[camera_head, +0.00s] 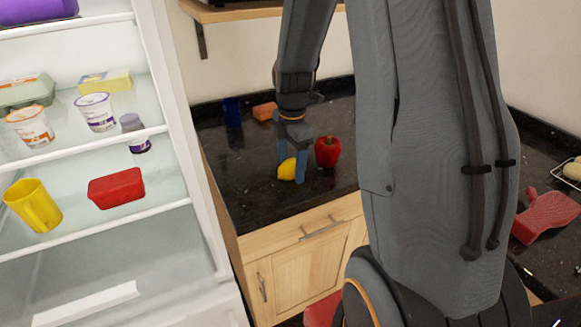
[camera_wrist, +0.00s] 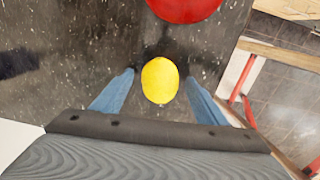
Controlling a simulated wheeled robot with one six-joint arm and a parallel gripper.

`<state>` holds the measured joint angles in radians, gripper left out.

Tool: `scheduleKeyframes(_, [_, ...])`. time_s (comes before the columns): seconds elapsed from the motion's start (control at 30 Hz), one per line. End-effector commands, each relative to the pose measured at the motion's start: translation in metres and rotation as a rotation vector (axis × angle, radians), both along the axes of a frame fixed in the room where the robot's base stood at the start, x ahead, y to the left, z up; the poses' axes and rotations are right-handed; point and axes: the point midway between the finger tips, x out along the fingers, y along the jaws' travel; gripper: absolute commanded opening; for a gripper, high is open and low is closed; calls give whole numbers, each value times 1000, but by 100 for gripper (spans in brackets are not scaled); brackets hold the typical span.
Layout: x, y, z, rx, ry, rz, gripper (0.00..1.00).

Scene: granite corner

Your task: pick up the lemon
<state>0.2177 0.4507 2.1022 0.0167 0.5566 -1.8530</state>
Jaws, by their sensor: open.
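The yellow lemon (camera_head: 287,169) lies on the dark granite counter (camera_head: 250,195), near its front edge. In the wrist view the lemon (camera_wrist: 160,81) sits between the two blue fingers of my gripper (camera_wrist: 162,88), with a gap on each side. In the head view my gripper (camera_head: 290,165) points down at the lemon, and one finger partly covers the lemon's right side. The gripper is open and holds nothing.
A red pepper (camera_head: 328,151) stands just right of the gripper; it also shows in the wrist view (camera_wrist: 184,8). An orange block (camera_head: 265,111) and a dark blue object (camera_head: 232,112) are farther back. An open fridge (camera_head: 160,110) with food stands left. A shelf (camera_head: 235,12) hangs above.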

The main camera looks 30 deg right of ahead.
Motion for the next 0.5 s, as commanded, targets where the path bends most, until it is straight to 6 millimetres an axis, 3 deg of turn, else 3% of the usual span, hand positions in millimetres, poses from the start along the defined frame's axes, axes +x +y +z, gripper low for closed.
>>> scheduleKeyframes(0.27, [0,-1,-2,0,0,-2,65])
scheduleKeyframes(0.5, [0,-1,-2,0,0,-2,24])
